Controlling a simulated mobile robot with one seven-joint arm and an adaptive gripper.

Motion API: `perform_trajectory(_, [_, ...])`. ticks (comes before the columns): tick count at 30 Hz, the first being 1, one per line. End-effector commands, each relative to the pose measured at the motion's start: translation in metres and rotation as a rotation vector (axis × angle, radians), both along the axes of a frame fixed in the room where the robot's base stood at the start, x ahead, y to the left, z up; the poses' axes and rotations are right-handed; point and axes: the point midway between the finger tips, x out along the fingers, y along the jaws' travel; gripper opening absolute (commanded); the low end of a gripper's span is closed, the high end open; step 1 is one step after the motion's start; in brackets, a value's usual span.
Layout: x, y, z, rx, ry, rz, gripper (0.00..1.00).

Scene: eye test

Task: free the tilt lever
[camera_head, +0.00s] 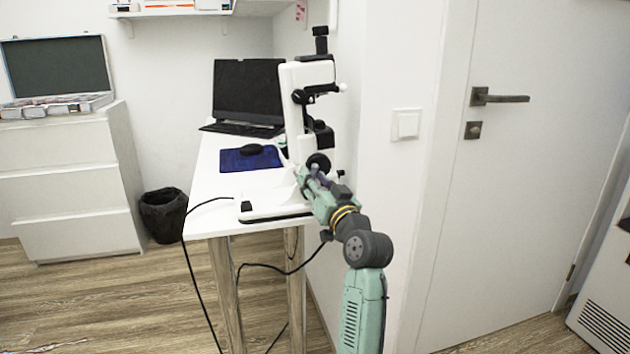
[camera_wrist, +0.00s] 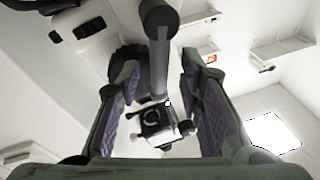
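The white eye-test instrument (camera_head: 295,115), with black knobs, stands on the near end of the white table in the head view. My gripper (camera_head: 309,173) is at its lower front, close to a round black knob (camera_head: 318,161). In the wrist view my gripper (camera_wrist: 160,80) is open, with a purple-padded finger on each side. A grey bar with a dark round end (camera_wrist: 158,50), perhaps the tilt lever, runs between the fingers in the picture. I see gaps on both sides of it. In the head view my gripper hides this spot, and no lever can be told for sure.
A laptop (camera_head: 248,92) and a blue mat (camera_head: 250,159) with a black mouse lie farther back on the table. A black cable (camera_head: 188,255) hangs off the front edge. The wall with a light switch (camera_head: 406,124) and a door (camera_head: 540,150) are close on the right.

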Motion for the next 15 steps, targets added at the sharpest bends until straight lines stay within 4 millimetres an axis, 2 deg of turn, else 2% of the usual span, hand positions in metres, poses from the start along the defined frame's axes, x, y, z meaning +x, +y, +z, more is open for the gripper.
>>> perform_trajectory(8, [-0.004, -0.003, -0.001, 0.001, -0.001, -0.001, 0.34])
perform_trajectory(11, [-0.015, -0.009, -0.004, 0.001, 0.0, -0.002, 0.34])
perform_trajectory(15, [-0.041, -0.022, -0.009, 0.001, 0.0, -0.003, 0.34])
